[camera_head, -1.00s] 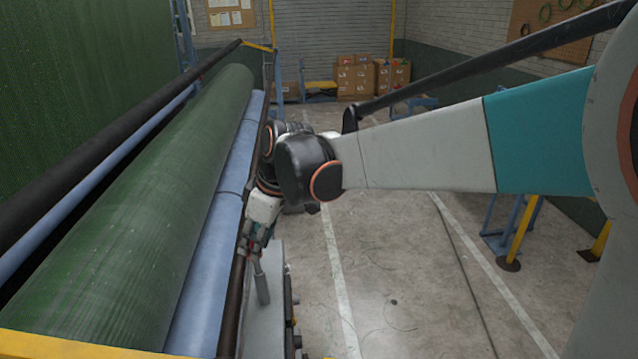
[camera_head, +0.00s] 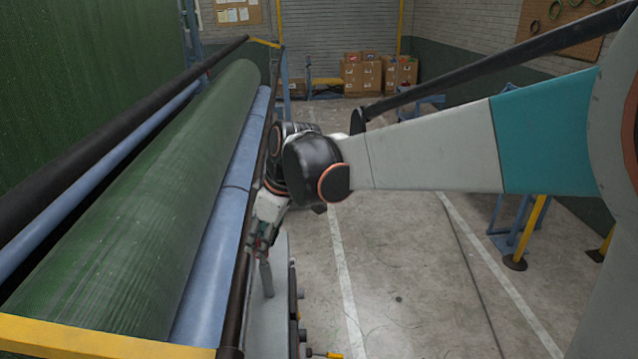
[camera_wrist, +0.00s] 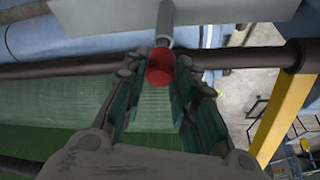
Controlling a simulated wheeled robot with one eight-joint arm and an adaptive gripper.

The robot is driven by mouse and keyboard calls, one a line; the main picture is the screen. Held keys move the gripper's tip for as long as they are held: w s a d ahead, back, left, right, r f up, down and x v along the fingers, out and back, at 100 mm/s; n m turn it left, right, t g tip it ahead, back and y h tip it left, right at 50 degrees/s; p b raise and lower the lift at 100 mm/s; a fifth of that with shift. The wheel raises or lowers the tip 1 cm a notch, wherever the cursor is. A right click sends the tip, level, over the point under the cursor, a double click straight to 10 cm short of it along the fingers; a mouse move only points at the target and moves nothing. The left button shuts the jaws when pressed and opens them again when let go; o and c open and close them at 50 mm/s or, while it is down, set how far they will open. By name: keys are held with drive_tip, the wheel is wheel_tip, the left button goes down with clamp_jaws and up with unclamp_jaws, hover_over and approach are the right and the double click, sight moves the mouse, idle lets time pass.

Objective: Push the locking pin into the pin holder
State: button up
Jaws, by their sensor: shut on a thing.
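The locking pin shows a red knob (camera_wrist: 160,67) in the wrist view, with a grey shaft (camera_wrist: 165,22) running from it to the top edge. My gripper (camera_wrist: 161,64) has its green-lined fingers on both sides of the red knob, shut on it. In the head view my gripper (camera_head: 263,248) is beside the roller frame, at the top of a grey cylinder (camera_head: 267,279) on a grey plate (camera_head: 268,318). I cannot tell where pin ends and pin holder begins; the holder's opening is hidden.
A long green turf roll (camera_head: 150,205) and a blue roller (camera_head: 212,255) lie left of my gripper. A dark bar (camera_head: 236,300) runs close beside it. A yellow beam (camera_head: 90,342) crosses the front. Open concrete floor (camera_head: 400,280) lies to the right.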

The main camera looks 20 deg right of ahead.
drive_tip(key=shift+s+f, duration=0.1)
drive_tip(key=o, duration=1.1)
drive_tip(key=shift+o, duration=0.2)
drive_tip(key=v, duration=1.2)
drive_tip(key=s+d+f+m+t+h+b, duration=0.1)
drive_tip(key=s+d+f+m+b, duration=0.2)
drive_tip(key=s+f+b, duration=0.3)
drive_tip(key=s+d+f+m+t+h+b, duration=0.1)
drive_tip(key=s+d+f+m+t+b, duration=0.1)
drive_tip(key=f+b, duration=1)
drive_tip(key=s+d+f+m+t+h+b, duration=0.2)
drive_tip(key=s+f+b, duration=0.7)
drive_tip(key=f, duration=1.1)
drive_tip(key=d+m, duration=0.2)
drive_tip(key=m, duration=0.2)
drive_tip(key=shift+s+f+b, duration=0.25)
drive_tip(key=shift+s+b, duration=0.05)
